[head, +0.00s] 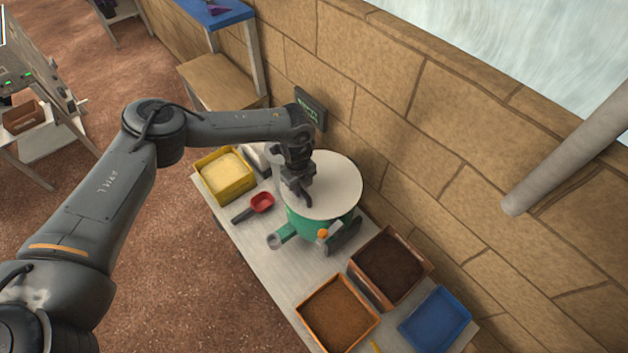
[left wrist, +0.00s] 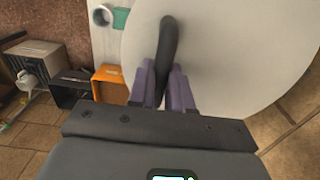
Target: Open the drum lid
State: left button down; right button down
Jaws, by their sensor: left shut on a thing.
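The green drum (head: 305,222) stands on the bench against the wall. Its round pale lid (head: 335,182) covers the top, and I see no clear gap between lid and drum. My left gripper (head: 303,198) is over the left part of the lid. In the left wrist view, its purple fingers (left wrist: 163,88) are shut on the curved black handle (left wrist: 168,48) of the lid. The lid (left wrist: 235,55) fills much of that view and hides most of the drum. My right gripper is not in view.
On the bench (head: 284,262) are a yellow bin (head: 226,192), a red scoop (head: 262,203), an orange tray (head: 318,335), a brown tray (head: 418,283) and a blue tray (head: 435,320). The stone wall (head: 400,110) is close behind the drum. A grey pipe (head: 560,160) juts in at right.

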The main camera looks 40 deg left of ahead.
pick_arm(q)
jog(key=shift+r, duration=0.1)
jog(key=shift+w+d+r+p, duration=0.1)
jog(key=shift+w+r+p, duration=0.1)
jog(key=shift+r+p, duration=0.3)
jog(key=shift+w+r+p, duration=0.15)
jog(key=shift+r+p, duration=0.2)
jog(key=shift+r, duration=0.25)
jog(key=r, duration=0.1)
jog(key=w+r+p, duration=0.1)
jog(key=r+p, duration=0.1)
jog(key=r, duration=0.1)
jog(key=shift+w+d, duration=0.2)
jog(key=shift+w, duration=0.1)
jog(key=shift+w+r, duration=0.1)
jog(key=shift+r, duration=0.05)
jog(key=w+d+r, duration=0.1)
jog(key=w+r, duration=0.3)
jog(key=r, duration=0.1)
jog(key=shift+s, duration=0.1)
